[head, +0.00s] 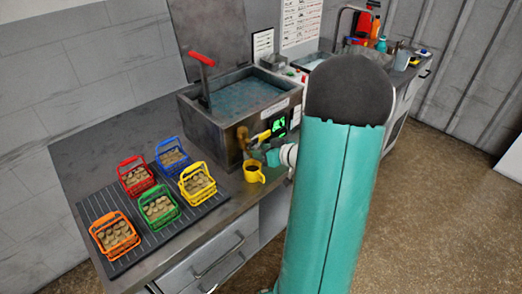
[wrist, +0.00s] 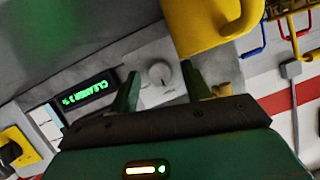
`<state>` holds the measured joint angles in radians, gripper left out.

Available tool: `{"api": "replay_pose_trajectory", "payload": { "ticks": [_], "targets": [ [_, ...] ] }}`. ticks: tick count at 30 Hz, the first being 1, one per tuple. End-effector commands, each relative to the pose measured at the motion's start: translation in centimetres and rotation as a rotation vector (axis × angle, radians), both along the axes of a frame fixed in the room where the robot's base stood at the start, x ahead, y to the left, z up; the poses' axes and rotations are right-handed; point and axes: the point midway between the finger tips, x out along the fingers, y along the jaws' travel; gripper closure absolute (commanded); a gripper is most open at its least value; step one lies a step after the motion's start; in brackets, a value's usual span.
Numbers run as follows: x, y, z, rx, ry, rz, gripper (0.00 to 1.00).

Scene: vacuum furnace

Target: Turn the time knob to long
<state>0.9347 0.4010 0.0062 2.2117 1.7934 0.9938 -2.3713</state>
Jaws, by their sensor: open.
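The grey-white knob (wrist: 158,74) sits on a pale panel in the wrist view. It lies between the two dark green fingers of my gripper (wrist: 160,71), which are open and apart. A gap shows on each side of the knob; I cannot tell whether a finger touches it. I cannot read any marks round the knob or its setting. A small display (wrist: 90,97) with green letters is left of the knob. In the head view my gripper (head: 262,156) is at the front of the metal bath unit (head: 238,130), and the knob is hidden there.
A yellow mug (head: 254,172) with dark contents stands close to my gripper; it looms at the top of the wrist view (wrist: 205,28). Baskets of round pieces, such as the yellow one (head: 197,183), stand on a ribbed mat (head: 134,262) to the left.

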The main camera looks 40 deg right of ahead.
Motion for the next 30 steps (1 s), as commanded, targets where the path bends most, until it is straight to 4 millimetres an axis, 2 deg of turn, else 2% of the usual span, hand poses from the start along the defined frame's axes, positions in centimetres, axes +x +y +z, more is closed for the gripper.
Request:
{"api": "replay_pose_trajectory", "payload": {
  "ticks": [3,9,10,20,30],
  "targets": [
    [-0.02,0.01,0.02,0.0,0.0,0.0,0.54],
    [-0.03,-0.01,0.03,0.0,0.0,0.0,0.93],
    [-0.03,-0.01,0.03,0.0,0.0,0.0,0.96],
    [-0.01,-0.04,0.01,0.034,0.0,0.001,0.96],
    [-0.03,-0.2,-0.11,0.23,0.006,0.001,0.96]
  ]
}}
